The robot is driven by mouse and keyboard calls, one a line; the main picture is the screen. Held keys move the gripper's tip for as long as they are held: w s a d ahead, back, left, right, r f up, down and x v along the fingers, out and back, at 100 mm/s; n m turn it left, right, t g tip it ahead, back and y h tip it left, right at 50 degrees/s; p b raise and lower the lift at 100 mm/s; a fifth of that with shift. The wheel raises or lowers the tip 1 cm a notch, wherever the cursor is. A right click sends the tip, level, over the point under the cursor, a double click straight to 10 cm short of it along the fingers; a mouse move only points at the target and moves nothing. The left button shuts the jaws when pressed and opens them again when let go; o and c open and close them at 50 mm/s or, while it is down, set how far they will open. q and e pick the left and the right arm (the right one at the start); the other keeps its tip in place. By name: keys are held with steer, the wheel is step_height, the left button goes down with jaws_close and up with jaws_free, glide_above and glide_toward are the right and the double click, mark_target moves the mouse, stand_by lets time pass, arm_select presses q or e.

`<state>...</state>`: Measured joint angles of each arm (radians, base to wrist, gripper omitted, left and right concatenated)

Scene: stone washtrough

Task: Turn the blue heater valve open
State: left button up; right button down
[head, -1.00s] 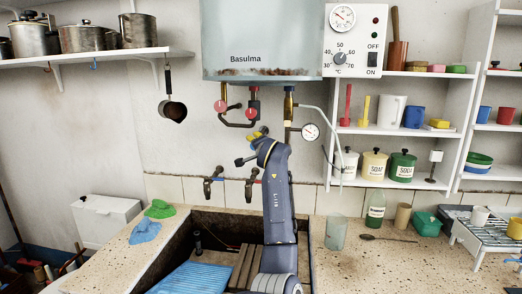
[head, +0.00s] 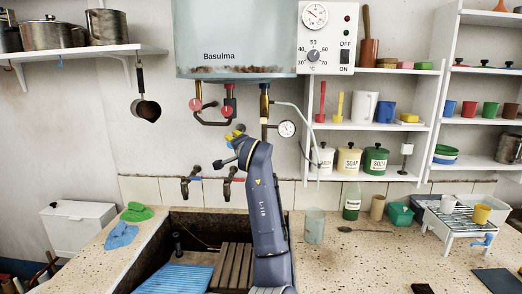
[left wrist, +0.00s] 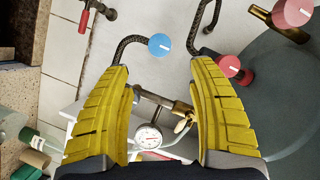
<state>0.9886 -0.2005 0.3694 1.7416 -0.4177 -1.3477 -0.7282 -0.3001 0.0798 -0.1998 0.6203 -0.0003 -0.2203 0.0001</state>
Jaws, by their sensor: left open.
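The blue heater valve (left wrist: 160,45) is a round blue knob with a white line, on a dark curved pipe in the left wrist view. My left gripper (left wrist: 161,67) has two yellow ribbed fingers, spread apart and empty. The blue knob appears between and just beyond the fingertips; whether they touch it I cannot tell. In the head view my left gripper (head: 235,135) is below the heater tank (head: 235,35), its fingers mostly hidden behind my arm. My right gripper is not in view.
Two red knobs (head: 195,104) (head: 228,111) sit on pipes under the tank. A pressure gauge (head: 286,129) is to the right of the gripper, and two taps (head: 190,183) (head: 232,183) are below it. The stone trough (head: 190,220) lies underneath. Shelves (head: 385,124) stand at right.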

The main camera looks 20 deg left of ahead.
arm_select(q)
steer(key=s+d+f+g+h, duration=0.1)
steer(key=s+f, duration=0.5)
steer(key=f, duration=0.5)
steer(key=s+d+f+m, duration=0.1)
steer(key=s+f, duration=0.5)
steer(key=f, duration=0.5)
steer(key=s+d+f+g+h, duration=0.1)
steer(key=s+f, duration=0.5)
steer(key=f, duration=0.5)
steer(key=s+d+f+m+g+h, duration=0.1)
steer(key=s+d+f, duration=0.3)
steer(key=s, duration=0.6)
steer(key=s+d+f+g+h, duration=0.1)
steer(key=s+d+f+h, duration=0.15)
steer(key=s+f, duration=0.6)
steer(key=s+d+f+m+g+h, duration=0.1)
steer(key=s+d+f, duration=0.25)
steer(key=s, duration=0.75)
steer(key=s+d+f+g+h, duration=0.1)
steer(key=d+f, duration=0.2)
steer(key=f, duration=1.2)
steer(key=s+d+f+g+h, duration=0.1)
steer(key=s+d+f+h, duration=0.1)
steer(key=f, duration=1.4)
steer(key=s+f+n+g+h, duration=0.1)
steer(key=s+f+n+g, duration=0.2)
steer(key=s+f, duration=1.8)
steer(key=shift+s+d, duration=0.2)
steer(key=shift+s, duration=0.1)
